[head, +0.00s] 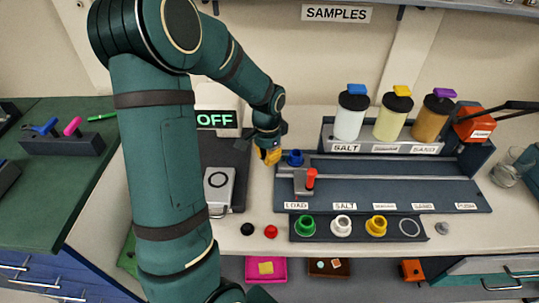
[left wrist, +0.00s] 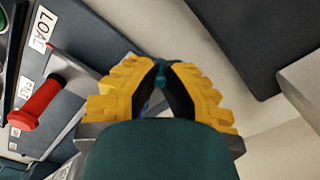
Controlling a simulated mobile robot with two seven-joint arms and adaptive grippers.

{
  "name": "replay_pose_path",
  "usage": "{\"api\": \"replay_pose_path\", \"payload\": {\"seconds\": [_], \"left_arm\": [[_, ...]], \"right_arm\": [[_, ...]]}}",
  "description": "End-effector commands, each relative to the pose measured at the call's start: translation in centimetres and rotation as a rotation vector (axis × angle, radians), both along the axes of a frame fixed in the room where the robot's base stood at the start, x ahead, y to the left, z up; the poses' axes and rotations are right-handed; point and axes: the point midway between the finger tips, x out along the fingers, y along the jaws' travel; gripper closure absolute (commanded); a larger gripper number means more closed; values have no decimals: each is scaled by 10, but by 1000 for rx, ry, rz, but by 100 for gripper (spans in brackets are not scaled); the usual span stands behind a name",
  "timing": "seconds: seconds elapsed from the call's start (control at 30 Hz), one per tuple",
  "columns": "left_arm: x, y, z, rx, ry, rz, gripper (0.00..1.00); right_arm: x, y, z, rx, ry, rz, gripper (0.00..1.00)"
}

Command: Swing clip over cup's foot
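The blue cup (head: 295,158) stands at the left end of the grey station, above the LOAD label. The clip, a grey block (head: 302,183) with a red handle (head: 311,178), sits just in front of it. The red handle (left wrist: 42,101) also shows at the left in the left wrist view. My left gripper (head: 270,155) is just left of the cup, apart from the clip. In the left wrist view its yellow fingers (left wrist: 160,72) close together at the tips, with a small teal bit between them that I cannot identify. My right gripper is out of view.
A rack with SALT and SAND jars (head: 349,112) stands behind the station. Green (head: 306,227), white (head: 342,226) and yellow (head: 376,226) cups sit in the front tray. A device with an OFF display (head: 216,119) stands left. The station's middle is clear.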

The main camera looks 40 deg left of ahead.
Motion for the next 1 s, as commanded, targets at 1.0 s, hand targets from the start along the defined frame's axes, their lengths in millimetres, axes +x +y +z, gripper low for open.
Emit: {"api": "replay_pose_path", "payload": {"seconds": [1.0], "left_arm": [[10,13,0,0,-1,-353,100]], "right_arm": [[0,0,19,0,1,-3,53]]}}
